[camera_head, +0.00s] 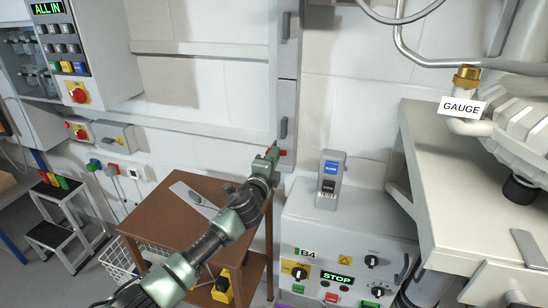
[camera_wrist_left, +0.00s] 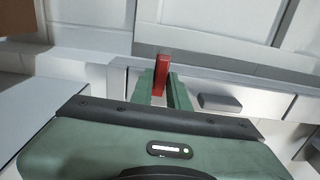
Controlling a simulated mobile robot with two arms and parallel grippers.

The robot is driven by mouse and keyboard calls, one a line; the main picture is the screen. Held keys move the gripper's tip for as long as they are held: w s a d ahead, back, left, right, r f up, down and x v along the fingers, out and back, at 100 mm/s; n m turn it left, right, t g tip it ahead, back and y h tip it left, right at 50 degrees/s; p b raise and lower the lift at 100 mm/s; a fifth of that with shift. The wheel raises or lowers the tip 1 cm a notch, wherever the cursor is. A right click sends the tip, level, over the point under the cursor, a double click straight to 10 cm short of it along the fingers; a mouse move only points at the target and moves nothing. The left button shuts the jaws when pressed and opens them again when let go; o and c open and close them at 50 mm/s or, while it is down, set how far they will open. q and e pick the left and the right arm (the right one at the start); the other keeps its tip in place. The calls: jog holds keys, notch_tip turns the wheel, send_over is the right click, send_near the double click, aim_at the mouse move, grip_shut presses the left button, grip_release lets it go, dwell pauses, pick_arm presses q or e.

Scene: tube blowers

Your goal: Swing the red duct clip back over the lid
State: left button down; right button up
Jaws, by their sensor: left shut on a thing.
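The red duct clip (camera_head: 283,153) sits low on the grey vertical wall duct (camera_head: 287,60), below a panel with a dark handle. I cannot tell for sure which panel is the lid. My left gripper (camera_head: 272,154) reaches up to the clip from the lower left. In the left wrist view, the clip (camera_wrist_left: 162,70) stands upright as a red bar at the tips of my left gripper (camera_wrist_left: 164,88). The green fingers are closed on it and hide its lower part. My right gripper is not in view.
A brown table (camera_head: 170,222) with a flat grey plate stands under my left arm. A B4 control cabinet (camera_head: 345,245) with a small grey box (camera_head: 330,180) on top is at right. A bench (camera_head: 425,150) with a GAUGE label stands farther right.

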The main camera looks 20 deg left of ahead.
pick_arm(q)
jog(key=shift+f, duration=0.2)
jog(key=c, duration=1.4)
grip_release()
jog(key=shift+r, duration=0.1)
jog(key=shift+c, duration=0.2)
jog(key=shift+s, duration=0.1)
jog(key=s, duration=0.7)
jog(key=shift+s, duration=0.4)
jog(key=shift+a, duration=0.1)
